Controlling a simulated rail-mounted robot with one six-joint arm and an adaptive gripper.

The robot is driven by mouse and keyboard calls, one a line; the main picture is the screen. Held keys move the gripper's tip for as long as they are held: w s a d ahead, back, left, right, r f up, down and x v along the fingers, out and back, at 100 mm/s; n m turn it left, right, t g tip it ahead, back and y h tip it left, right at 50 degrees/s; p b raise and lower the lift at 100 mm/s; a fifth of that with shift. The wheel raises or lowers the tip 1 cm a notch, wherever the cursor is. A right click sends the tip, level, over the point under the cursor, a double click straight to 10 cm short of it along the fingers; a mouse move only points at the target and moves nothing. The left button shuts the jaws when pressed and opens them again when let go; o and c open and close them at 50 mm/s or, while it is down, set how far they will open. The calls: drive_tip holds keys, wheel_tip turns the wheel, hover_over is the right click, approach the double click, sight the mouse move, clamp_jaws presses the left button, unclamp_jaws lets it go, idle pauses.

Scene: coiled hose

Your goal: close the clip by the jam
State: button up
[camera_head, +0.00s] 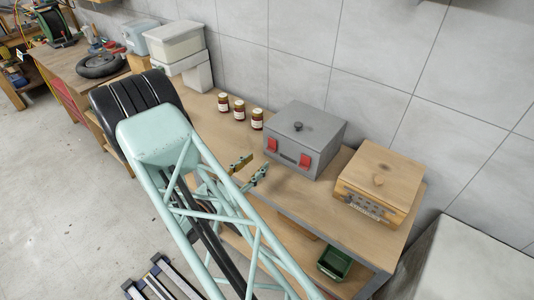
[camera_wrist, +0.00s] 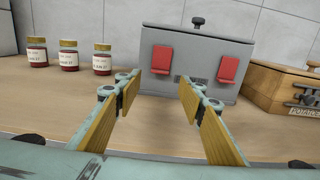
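A grey box (camera_head: 305,137) with a dark lid knob stands on the bench; it also shows in the wrist view (camera_wrist: 195,80). Its front has two red clips. The left clip (camera_head: 272,144) is nearer the jam jars and shows in the wrist view (camera_wrist: 162,59), a little higher than the right clip (camera_wrist: 228,68). I cannot tell for sure how far either stands out. Three jam jars (camera_head: 239,111) with red contents stand left of the box. My gripper (camera_head: 249,170) is open and empty, in front of the box, its fingers (camera_wrist: 159,95) apart and touching neither clip.
A wooden box (camera_head: 378,178) with a label stands right of the grey box. Pale storage bins (camera_head: 174,40) stand farther left. A green crate (camera_head: 334,263) sits on the lower shelf. The bench top just before the grey box is clear.

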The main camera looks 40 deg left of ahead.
sight(271, 145)
drive_tip(key=shift+w, duration=3.7)
drive_tip(key=shift+c, duration=0.3)
drive_tip(key=c, duration=0.8)
